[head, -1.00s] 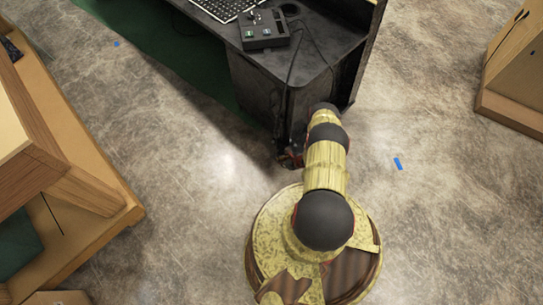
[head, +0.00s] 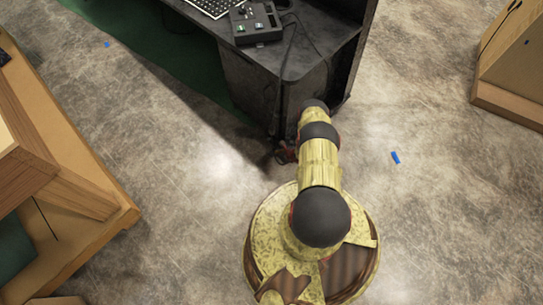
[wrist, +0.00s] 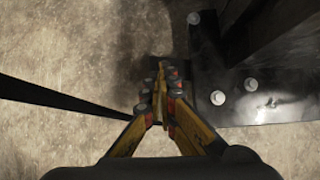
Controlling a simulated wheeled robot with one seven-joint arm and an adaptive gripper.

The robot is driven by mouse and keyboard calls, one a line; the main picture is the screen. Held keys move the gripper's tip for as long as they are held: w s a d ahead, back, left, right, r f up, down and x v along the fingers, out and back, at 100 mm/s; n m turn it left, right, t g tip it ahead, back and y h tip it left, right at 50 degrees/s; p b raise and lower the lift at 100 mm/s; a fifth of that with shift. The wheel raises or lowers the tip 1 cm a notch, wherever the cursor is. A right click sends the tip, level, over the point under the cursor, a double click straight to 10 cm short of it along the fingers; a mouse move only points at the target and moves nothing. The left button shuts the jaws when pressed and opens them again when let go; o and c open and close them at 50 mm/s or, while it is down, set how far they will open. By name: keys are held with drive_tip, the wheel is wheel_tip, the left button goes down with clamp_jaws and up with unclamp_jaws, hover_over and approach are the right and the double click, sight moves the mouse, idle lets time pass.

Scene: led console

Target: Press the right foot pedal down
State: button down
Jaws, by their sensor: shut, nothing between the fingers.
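My gripper (wrist: 160,68) is shut and empty, pointing at the floor in the wrist view. In the head view its end (head: 284,153) shows small and dark at the foot of the black console desk (head: 275,95), partly hidden by my arm. A small dark piece (wrist: 153,62) lies behind the fingertips in the wrist view; I cannot tell whether it is a pedal or whether the fingers touch it. No foot pedal can be made out clearly in either view.
A dark plate with round bolt heads (wrist: 265,105) lies just right of the fingers. A dark strip (wrist: 60,97) crosses at left. A button box (head: 256,22) sits on the desk. Wooden furniture stands at left (head: 70,160) and right (head: 512,65). Floor between is mostly clear.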

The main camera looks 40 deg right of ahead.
sight(271, 154)
drive_tip(key=b+x, duration=0.1)
drive_tip(key=x, duration=0.2)
drive_tip(key=shift+b, duration=0.4)
drive_tip(key=shift+w+f, duration=0.25)
drive_tip(key=shift+w, duration=0.05)
drive_tip(key=shift+f, duration=1.35)
drive_tip(key=shift+s+d+r+p, duration=0.1)
drive_tip(key=shift+s+r+p, duration=0.2)
drive_tip(key=shift+s, duration=0.4)
drive_tip(key=shift+s+d+r+p, duration=0.1)
drive_tip(key=shift+s+r+p, duration=0.15)
drive_tip(key=shift+s, duration=0.4)
drive_tip(key=shift+s+a, duration=0.1)
drive_tip(key=shift+s, duration=0.05)
drive_tip(key=v, duration=1.2)
